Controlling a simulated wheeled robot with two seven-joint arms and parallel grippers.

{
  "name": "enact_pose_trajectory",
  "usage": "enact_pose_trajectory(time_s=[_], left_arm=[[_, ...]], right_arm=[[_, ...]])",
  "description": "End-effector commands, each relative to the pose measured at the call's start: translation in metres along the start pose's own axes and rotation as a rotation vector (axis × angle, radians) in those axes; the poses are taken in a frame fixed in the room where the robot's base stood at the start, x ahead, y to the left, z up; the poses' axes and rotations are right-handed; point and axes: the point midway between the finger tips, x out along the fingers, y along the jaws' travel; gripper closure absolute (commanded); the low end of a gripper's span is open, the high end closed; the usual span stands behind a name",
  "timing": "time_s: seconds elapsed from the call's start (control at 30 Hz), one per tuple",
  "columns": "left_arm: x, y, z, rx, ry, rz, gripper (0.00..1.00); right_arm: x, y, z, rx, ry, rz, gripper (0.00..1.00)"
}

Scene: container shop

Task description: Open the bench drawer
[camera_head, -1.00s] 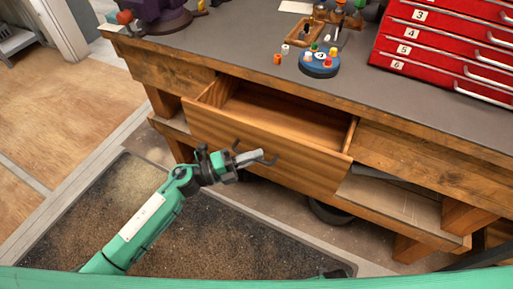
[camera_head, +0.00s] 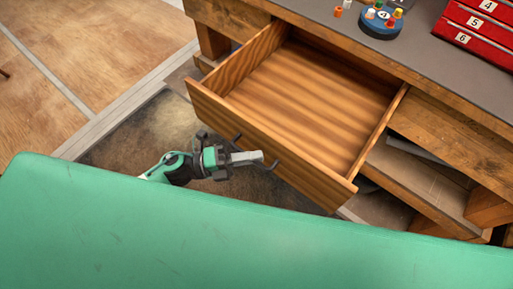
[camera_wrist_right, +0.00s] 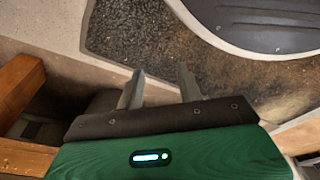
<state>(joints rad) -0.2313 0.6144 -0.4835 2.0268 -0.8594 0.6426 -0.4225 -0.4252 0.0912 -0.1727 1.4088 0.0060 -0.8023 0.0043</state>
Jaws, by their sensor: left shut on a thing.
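The wooden bench drawer (camera_head: 215,107) is pulled well out of the workbench (camera_head: 450,118) in the head view, and the part of its inside that shows is empty. My left gripper (camera_head: 262,158) is at the drawer's front, shut on the dark drawer handle (camera_head: 272,166). The fingers hide part of the handle. My right gripper (camera_wrist_right: 158,90) shows in the right wrist view, its two fingers apart with nothing between them, above the floor. It is not visible in the head view.
A red tool chest (camera_head: 480,27) and a round blue holder (camera_head: 381,20) with coloured pieces stand on the bench top. A dark speckled mat (camera_wrist_right: 150,35) lies on the floor. Wooden floor (camera_head: 95,50) at the left is clear.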

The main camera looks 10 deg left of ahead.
Motion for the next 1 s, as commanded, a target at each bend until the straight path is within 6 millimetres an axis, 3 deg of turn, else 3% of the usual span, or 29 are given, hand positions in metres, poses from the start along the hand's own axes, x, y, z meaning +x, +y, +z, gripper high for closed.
enact_pose_trajectory(time_s=[0.33, 0.37, 0.47, 0.77, 0.9, 1.0], left_arm=[[-0.001, 0.001, -0.001, -0.001, 0.000, 0.001, 1.00], [-0.001, 0.001, -0.001, -0.001, 0.000, 0.001, 0.85], [-0.001, 0.001, -0.001, 0.000, 0.000, 0.001, 0.68], [-0.002, 0.001, 0.000, 0.000, 0.000, 0.001, 0.68], [-0.014, 0.002, -0.001, -0.001, -0.001, 0.004, 0.68], [-0.031, 0.003, -0.002, -0.001, 0.000, 0.005, 0.68]], right_arm=[[0.000, 0.000, 0.000, 0.000, 0.000, 0.000, 0.64], [0.000, 0.000, 0.000, 0.000, 0.000, 0.000, 0.64], [0.000, 0.000, 0.000, 0.000, -0.001, 0.000, 0.64], [0.000, 0.000, 0.000, 0.000, -0.001, 0.000, 0.64], [0.001, 0.000, 0.000, 0.001, -0.010, 0.000, 0.64], [-0.013, -0.003, -0.015, 0.005, 0.006, -0.004, 0.64]])
